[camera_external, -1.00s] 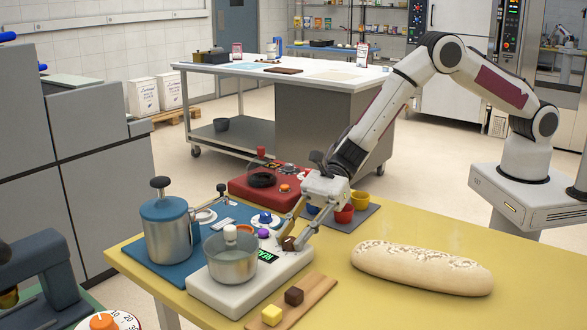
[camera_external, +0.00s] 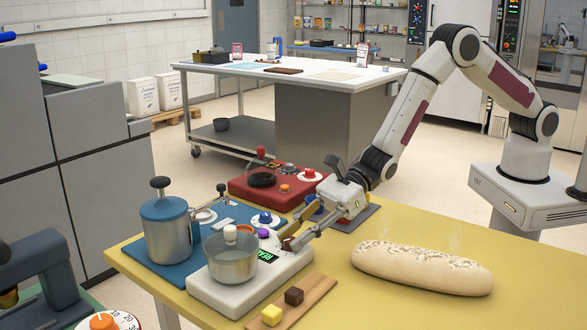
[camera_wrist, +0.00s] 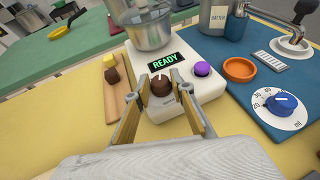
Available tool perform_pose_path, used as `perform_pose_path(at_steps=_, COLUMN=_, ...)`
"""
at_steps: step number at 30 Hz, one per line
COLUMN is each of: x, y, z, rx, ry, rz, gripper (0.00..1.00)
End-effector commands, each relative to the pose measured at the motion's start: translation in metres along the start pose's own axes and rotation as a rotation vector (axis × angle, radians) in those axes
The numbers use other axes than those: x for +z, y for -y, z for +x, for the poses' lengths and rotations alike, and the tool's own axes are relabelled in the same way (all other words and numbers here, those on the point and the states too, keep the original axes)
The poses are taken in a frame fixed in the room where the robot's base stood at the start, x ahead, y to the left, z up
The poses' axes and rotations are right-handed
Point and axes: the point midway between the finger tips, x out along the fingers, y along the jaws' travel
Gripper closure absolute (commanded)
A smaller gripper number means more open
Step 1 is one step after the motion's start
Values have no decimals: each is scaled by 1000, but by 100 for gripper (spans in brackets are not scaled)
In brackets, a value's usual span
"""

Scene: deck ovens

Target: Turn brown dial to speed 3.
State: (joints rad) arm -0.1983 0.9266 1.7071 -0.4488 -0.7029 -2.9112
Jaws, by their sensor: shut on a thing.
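The brown dial (camera_wrist: 160,86) stands on the front of a white mixer base (camera_wrist: 203,88) in the wrist view, with a light pointer line on its top. My gripper (camera_wrist: 161,92) is shut on the dial, one finger on each side; it also shows in the external view (camera_external: 290,243). There the fingers mostly hide the dial. The green display (camera_wrist: 165,61) reads READY. A purple button (camera_wrist: 202,69) sits beside the dial. A metal bowl (camera_external: 230,262) stands on the base. The speed marks around the dial are too small to read.
A wooden board (camera_external: 307,303) with a yellow cube (camera_external: 271,315) and a brown cube (camera_external: 293,296) lies beside the base. A long loaf (camera_external: 421,268) lies to the right. A blue mat (camera_wrist: 251,105) with a blue dial (camera_wrist: 282,105) and a red unit (camera_external: 245,190) are close by.

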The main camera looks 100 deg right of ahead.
Motion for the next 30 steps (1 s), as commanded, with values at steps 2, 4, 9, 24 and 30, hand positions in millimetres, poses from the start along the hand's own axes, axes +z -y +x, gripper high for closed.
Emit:
perform_pose_path(at_steps=2, x=0, y=-1, z=0, rx=-9, ry=0, rz=4, gripper=98)
perform_pose_path(at_steps=4, x=0, y=-1, z=0, rx=-16, ry=0, rz=6, gripper=98)
perform_pose_path(at_steps=9, x=0, y=-1, z=0, rx=-25, ry=0, rz=11, gripper=98)
perform_pose_path(at_steps=24, x=0, y=-1, z=0, rx=-26, ry=1, rz=11, gripper=61)
perform_pose_path(at_steps=30, x=0, y=0, z=0, rx=-26, ry=1, rz=11, gripper=61)
